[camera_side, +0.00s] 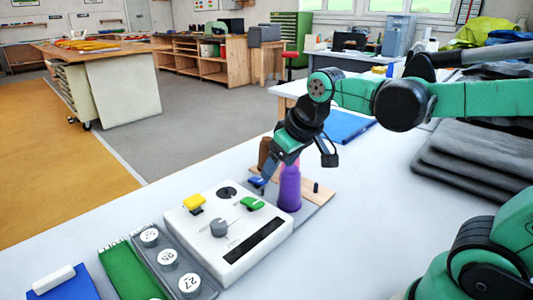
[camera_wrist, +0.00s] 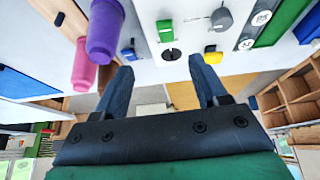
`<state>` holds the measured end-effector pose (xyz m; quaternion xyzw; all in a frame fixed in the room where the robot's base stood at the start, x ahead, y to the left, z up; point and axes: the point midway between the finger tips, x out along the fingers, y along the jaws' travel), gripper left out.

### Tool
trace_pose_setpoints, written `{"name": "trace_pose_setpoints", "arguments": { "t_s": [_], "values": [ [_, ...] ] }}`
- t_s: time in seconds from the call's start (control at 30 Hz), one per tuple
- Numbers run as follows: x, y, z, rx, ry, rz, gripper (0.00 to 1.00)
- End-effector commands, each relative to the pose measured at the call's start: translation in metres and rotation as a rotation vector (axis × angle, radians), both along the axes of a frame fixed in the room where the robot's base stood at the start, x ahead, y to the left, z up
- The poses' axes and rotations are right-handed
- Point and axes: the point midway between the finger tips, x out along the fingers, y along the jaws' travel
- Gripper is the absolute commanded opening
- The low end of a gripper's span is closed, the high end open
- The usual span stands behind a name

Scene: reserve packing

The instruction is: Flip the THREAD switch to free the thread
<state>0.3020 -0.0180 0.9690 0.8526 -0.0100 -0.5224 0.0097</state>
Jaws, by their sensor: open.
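A white control box (camera_side: 232,245) stands on the table. It carries a yellow switch (camera_side: 194,202), a green switch (camera_side: 252,203), a grey knob (camera_side: 219,228) and a black round part (camera_side: 227,193). No label saying THREAD is readable. My gripper (camera_side: 264,175) is over the box's far right end, pointing down, near a small blue part (camera_side: 256,182). In the wrist view my gripper (camera_wrist: 161,66) is open and empty, fingers apart on either side of the black round part (camera_wrist: 171,54). The green switch (camera_wrist: 165,30) lies beyond; the yellow one (camera_wrist: 213,55) is beside the right fingertip.
A purple spool-like piece (camera_side: 290,188) stands on a wooden board close to my gripper. A pink one (camera_wrist: 84,66) shows in the wrist view. A grey tray (camera_side: 178,262) with round weights and a green mat (camera_side: 122,268) lie left of the box.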

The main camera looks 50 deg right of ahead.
Motion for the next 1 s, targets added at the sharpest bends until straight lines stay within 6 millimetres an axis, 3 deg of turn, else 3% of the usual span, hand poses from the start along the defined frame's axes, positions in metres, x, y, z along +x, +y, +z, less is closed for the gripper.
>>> {"name": "trace_pose_setpoints", "arguments": {
  "t_s": [0.47,1.0],
  "values": [
    [0.056,-0.027,-0.001,-0.010,0.160,-0.007,0.66],
    [0.109,-0.064,-0.039,0.003,0.339,-0.006,0.66]
  ]
}}
